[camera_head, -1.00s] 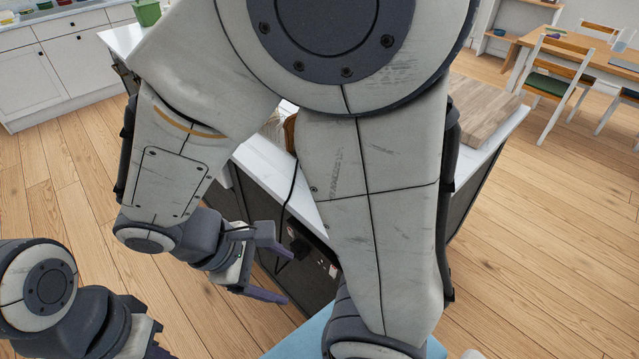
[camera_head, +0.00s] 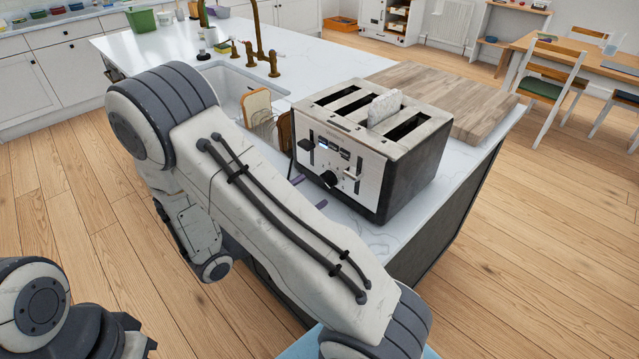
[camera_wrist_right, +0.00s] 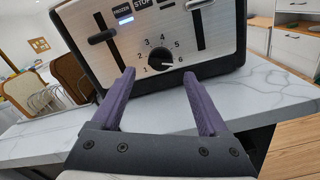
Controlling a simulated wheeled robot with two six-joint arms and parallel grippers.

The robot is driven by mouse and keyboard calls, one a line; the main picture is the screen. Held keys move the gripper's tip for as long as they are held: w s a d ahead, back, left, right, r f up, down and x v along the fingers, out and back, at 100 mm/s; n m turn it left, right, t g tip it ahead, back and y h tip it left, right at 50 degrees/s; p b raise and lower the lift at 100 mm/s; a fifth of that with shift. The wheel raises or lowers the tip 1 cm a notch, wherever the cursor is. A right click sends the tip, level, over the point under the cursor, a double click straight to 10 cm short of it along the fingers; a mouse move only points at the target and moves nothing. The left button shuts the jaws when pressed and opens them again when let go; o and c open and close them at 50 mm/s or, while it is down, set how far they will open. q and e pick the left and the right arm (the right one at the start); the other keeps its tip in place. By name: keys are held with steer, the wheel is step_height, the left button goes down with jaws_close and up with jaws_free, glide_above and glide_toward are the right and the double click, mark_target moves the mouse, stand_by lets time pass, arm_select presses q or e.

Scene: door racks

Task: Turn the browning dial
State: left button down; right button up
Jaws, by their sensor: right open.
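The toaster (camera_head: 405,170) stands on the white counter, its silver front facing me. Its black browning dial (camera_head: 328,179) is low on that front. My left gripper (camera_head: 130,338) is at the lower left, jaws unclear.
Bread slices (camera_head: 256,105) in a wire rack stand left of the toaster. A wooden board (camera_head: 445,95) lies behind it. A sink (camera_head: 228,85) with a brass tap (camera_head: 262,50) is farther back.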

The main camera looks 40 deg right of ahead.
mark_target(329, 180)
steer(key=shift+w+d, duration=0.15)
steer(key=shift+d, duration=2.05)
jaws_close()
steer(key=shift+p, duration=0.3)
